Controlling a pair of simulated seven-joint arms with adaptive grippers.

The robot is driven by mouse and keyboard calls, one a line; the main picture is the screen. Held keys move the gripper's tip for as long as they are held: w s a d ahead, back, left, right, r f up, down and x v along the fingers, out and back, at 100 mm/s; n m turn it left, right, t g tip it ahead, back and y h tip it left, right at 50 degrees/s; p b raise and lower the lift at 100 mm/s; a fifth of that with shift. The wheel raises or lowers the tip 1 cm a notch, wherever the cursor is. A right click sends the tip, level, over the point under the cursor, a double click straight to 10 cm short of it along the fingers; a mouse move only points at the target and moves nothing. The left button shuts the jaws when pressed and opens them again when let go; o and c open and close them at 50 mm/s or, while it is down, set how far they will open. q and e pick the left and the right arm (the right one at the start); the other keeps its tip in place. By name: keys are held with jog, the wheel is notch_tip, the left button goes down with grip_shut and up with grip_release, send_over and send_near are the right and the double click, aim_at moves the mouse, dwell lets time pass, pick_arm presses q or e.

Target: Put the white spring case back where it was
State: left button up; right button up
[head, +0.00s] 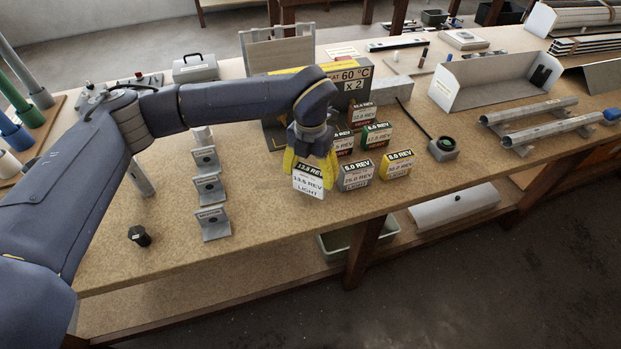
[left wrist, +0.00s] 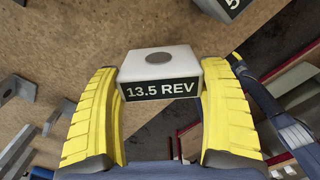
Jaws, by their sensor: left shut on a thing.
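The white spring case (head: 308,184) has a black label reading 13.5 REV and the word LIGHT on its front. My left gripper (head: 313,158) is shut on it from above, with a yellow finger on either side. In the left wrist view the case (left wrist: 160,72) sits between the finger ends, its white top with a round grey disc showing. The case looks upright near the bench's front edge, left of a grey case (head: 355,177). I cannot tell whether its base touches the bench. My right gripper is not in view.
Nearby stand a yellow case (head: 397,165), a green case (head: 377,135) and a red case (head: 362,116). A sign box reading 60 °C (head: 352,84) stands behind. Several grey angle brackets (head: 211,222) line the left; bench between them and the white case is clear.

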pick_arm(q)
jog(key=shift+f, duration=1.2)
jog(key=shift+f, duration=0.1)
jog(key=o, duration=1.3)
notch_tip(320, 180, up, 12)
jog(key=shift+r, duration=0.1)
